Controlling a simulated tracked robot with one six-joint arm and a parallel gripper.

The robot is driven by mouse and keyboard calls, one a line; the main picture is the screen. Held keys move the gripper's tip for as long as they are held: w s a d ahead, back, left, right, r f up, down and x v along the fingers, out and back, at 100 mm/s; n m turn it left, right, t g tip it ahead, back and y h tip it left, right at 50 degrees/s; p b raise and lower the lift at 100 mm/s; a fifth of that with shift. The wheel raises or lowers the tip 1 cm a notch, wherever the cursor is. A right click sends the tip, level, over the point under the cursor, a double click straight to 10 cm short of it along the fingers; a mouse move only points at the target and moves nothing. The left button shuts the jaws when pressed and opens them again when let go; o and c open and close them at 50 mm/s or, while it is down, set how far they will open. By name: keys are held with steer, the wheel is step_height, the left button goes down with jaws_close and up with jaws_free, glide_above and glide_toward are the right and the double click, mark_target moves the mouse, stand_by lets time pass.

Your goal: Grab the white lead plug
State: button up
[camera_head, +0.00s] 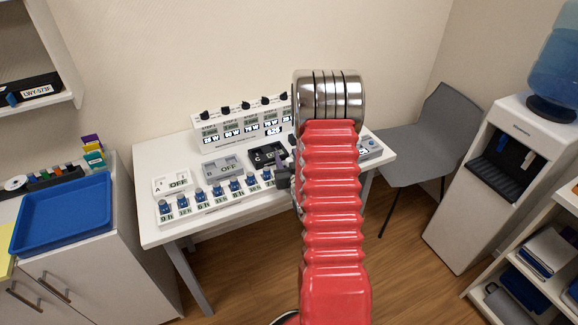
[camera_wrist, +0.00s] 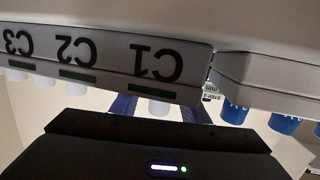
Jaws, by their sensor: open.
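In the wrist view, a white plug (camera_wrist: 160,106) sticks out of a grey strip (camera_wrist: 110,62) at the label C1, which appears upside down. Two similar white plugs show at C2 (camera_wrist: 77,88) and C3 (camera_wrist: 17,75). My gripper (camera_wrist: 158,114) is open, with one dark blue finger on each side of the C1 plug. I cannot tell whether either finger touches it. In the head view, only a dark part of my gripper (camera_head: 283,176) shows beside my red arm, over the table. The white plugs cannot be made out there.
Blue plugs (camera_wrist: 235,115) stand close by on the right in the wrist view. The white table (camera_head: 150,238) carries a display rack (camera_head: 200,135), a grey unit B (camera_head: 222,167), a black unit (camera_head: 266,156) and a front row of blue plugs. A grey chair (camera_head: 440,130) stands right.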

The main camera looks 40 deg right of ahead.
steer(key=shift+c, duration=0.3)
jaws_close()
stand_by(0.6)
